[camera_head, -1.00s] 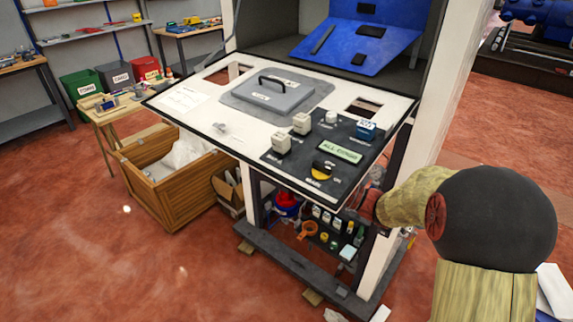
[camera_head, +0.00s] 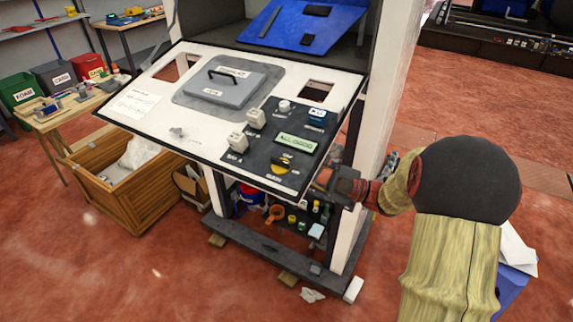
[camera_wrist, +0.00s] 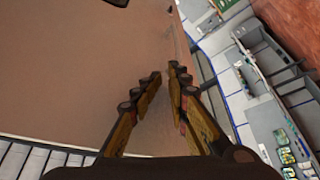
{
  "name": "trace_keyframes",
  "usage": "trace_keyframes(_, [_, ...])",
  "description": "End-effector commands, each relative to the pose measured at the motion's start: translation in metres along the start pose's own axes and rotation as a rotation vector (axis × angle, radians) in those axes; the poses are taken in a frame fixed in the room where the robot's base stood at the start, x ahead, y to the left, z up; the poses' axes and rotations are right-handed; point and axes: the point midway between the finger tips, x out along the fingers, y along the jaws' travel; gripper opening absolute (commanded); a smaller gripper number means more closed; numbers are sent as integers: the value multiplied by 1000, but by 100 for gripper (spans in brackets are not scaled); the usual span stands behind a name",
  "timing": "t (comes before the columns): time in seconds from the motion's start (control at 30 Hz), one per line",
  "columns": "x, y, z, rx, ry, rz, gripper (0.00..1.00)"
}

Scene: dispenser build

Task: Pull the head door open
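The head door appears to be the white panel with a black rim (camera_head: 345,82), which slopes out from the front of the cabinet in the head view. It carries a grey lid with a black handle (camera_head: 215,85) and a dark control plate (camera_head: 262,168) with knobs and a green display. My gripper (camera_head: 322,180) is at the panel's lower right edge; the edge partly hides its tips. In the wrist view, my fingers (camera_wrist: 164,76) stand slightly apart, with a flat brown surface showing between and behind them. I cannot tell whether they touch the door.
A blue sloped board (camera_head: 290,30) is inside the cabinet above the panel. A white post (camera_head: 378,120) stands close to my arm. A wooden crate (camera_head: 130,200) and a small table (camera_head: 75,110) are at left. Red floor is open at right.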

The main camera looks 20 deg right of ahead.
Motion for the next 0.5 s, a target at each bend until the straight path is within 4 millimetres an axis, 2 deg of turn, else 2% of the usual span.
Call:
trace_keyframes(0.17, [-2,1,-2,-3,4,1,16])
trace_keyframes(0.5, [-23,1,-1,-4,3,2,16])
